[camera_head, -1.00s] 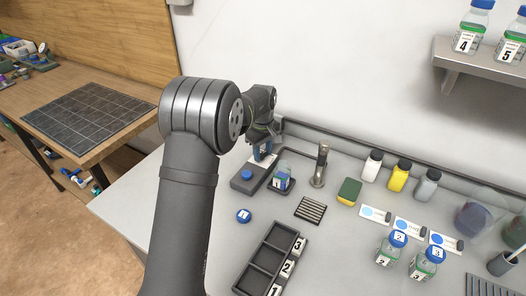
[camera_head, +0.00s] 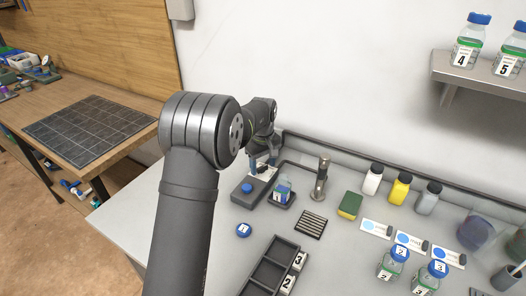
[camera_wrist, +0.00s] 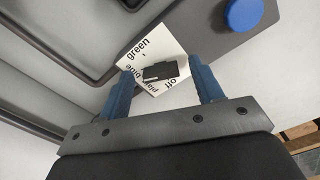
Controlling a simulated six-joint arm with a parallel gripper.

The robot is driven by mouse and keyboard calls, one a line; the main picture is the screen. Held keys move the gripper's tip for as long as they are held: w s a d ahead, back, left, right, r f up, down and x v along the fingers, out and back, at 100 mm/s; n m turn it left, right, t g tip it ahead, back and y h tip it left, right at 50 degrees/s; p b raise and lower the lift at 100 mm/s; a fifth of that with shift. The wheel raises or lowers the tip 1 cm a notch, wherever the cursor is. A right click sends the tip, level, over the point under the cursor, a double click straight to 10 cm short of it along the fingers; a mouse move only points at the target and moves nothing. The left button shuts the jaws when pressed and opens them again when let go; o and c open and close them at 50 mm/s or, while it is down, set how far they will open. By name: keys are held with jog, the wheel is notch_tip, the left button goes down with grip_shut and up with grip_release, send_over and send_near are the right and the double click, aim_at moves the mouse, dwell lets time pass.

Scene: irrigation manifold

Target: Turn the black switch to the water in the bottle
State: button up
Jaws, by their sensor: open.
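The black switch (camera_wrist: 160,71) sits on a white label plate (camera_wrist: 140,50) in the wrist view. The printed words include "green", "blue" and "off"; which word the switch points to is unclear. My gripper (camera_wrist: 158,90) is open, with one blue finger on each side of the switch. No contact with the switch is visible. In the head view my gripper (camera_head: 262,166) is over the plate of the grey switch box, partly hidden by my arm. The bottle labelled 1 (camera_head: 282,190) stands uncapped on a dark stand beside the box, with blue visible low in it.
A blue button (camera_head: 247,187) is on the grey box, also in the wrist view (camera_wrist: 243,14). A metal post (camera_head: 321,178) stands right of the bottle. A blue cap (camera_head: 243,230) and a slatted grate (camera_head: 310,224) lie in front. Bottles and a sponge stand farther right.

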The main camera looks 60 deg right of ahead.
aim_at(263, 167)
notch_tip(263, 167, up, 17)
dwell(0.4)
dwell(0.5)
notch_tip(263, 167, down, 17)
jog(key=shift+f, duration=0.2)
dwell(0.4)
